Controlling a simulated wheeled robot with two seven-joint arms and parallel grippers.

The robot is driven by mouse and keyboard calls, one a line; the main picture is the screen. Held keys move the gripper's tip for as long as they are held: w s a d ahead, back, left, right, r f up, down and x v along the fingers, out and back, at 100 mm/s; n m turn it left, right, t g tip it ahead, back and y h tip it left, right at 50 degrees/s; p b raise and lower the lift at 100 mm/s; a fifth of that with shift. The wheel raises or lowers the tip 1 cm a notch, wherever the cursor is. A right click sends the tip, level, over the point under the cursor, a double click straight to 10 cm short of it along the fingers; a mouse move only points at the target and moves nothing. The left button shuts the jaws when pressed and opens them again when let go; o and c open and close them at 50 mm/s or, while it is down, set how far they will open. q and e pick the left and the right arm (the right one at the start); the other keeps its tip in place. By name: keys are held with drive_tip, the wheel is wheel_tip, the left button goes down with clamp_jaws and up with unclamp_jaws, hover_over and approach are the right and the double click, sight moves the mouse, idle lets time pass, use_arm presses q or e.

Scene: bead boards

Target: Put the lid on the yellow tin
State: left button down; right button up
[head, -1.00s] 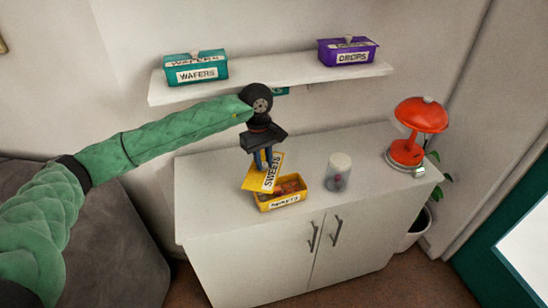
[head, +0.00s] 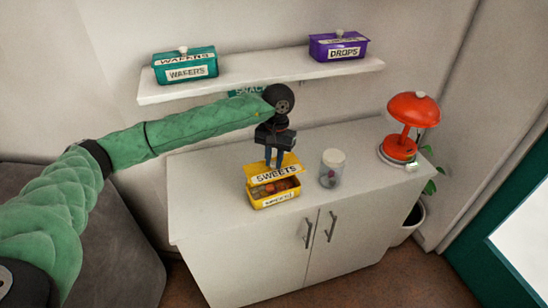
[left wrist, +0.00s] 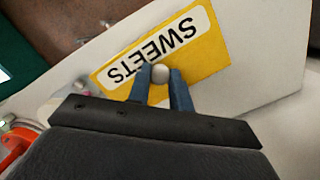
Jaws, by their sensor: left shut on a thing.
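The yellow tin (head: 272,203), with a label on its front, stands open on the white cabinet, and reddish-brown contents show inside. My left gripper (head: 273,163) is above the tin, shut on the knob of the yellow lid (head: 279,176) marked SWEETS. The lid hangs tilted over the back part of the tin, and the front of the opening is uncovered. I cannot tell whether lid and tin touch. In the left wrist view the lid (left wrist: 207,62) lies below the blue fingers (left wrist: 161,76), with the pale knob between them. My right gripper is not in view.
A clear jar with a white cap (head: 332,168) stands close to the right of the tin. A red lamp (head: 408,122) is farther right. A shelf (head: 270,72) above holds a teal tin (head: 185,68) and a purple tin (head: 338,47). The cabinet top (head: 205,190) is clear at left.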

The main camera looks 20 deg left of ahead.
sight(274, 172)
use_arm(q)
drive_tip(key=shift+f+p, duration=0.4)
drive_tip(key=shift+f, duration=1.35)
drive_tip(key=shift+f+b, duration=0.35)
drive_tip(key=shift+b, duration=0.15)
drive_tip(key=shift+f+b, duration=0.5)
drive_tip(key=shift+b, duration=0.1)
drive_tip(key=shift+f+b, duration=0.3)
drive_tip(key=shift+b, duration=0.05)
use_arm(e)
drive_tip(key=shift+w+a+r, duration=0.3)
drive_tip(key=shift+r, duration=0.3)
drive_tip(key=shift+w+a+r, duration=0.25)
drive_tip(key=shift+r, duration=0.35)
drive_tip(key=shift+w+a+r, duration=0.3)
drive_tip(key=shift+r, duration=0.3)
use_arm(q)
drive_tip(key=shift+b, duration=1.45)
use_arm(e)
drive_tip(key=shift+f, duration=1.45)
use_arm(q)
drive_tip(key=shift+f+b, duration=0.35)
drive_tip(key=shift+b, duration=0.55)
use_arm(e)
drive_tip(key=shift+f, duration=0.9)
use_arm(q)
drive_tip(key=shift+b, duration=0.75)
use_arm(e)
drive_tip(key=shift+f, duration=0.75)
